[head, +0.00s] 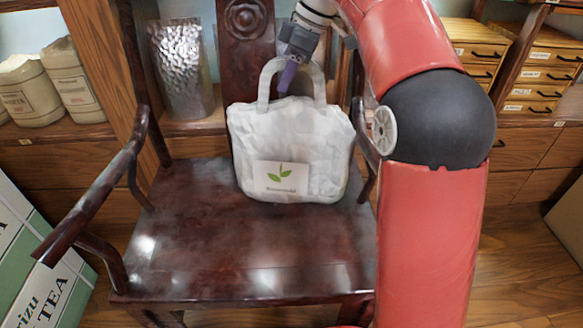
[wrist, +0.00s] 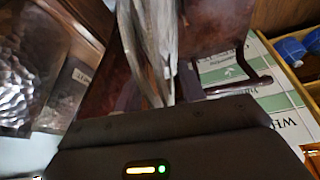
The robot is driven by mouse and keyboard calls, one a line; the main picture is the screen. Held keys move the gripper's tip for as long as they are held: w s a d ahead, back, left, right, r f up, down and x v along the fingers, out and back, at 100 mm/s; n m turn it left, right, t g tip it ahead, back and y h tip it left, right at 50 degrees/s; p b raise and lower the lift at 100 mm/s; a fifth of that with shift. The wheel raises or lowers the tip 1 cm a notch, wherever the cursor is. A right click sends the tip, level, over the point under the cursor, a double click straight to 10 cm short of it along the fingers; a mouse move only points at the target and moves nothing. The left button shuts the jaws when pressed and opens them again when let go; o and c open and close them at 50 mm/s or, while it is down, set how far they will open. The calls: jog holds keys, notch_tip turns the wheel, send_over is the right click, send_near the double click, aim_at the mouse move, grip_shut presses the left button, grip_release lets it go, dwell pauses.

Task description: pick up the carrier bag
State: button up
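The white carrier bag (head: 290,140) stands upright on the seat of a dark wooden armchair (head: 240,250), in front of its backrest. It has a label with a green leaf and its handle loops point up. My gripper (head: 287,78) reaches down from above at the handles, its purple finger part overlapping the loop opening. In the wrist view the bag (wrist: 155,45) is very close and seen almost edge-on.
The chair's left armrest (head: 100,185) rises beside the seat. A silver foil pouch (head: 182,70) stands on the shelf behind. Cloth sacks (head: 70,80) are at the left, green-and-white tea boxes (head: 40,265) at lower left, and small drawers (head: 545,75) at the right. The front seat is clear.

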grip_shut()
dwell(1.4)
jog(key=shift+r, duration=0.1)
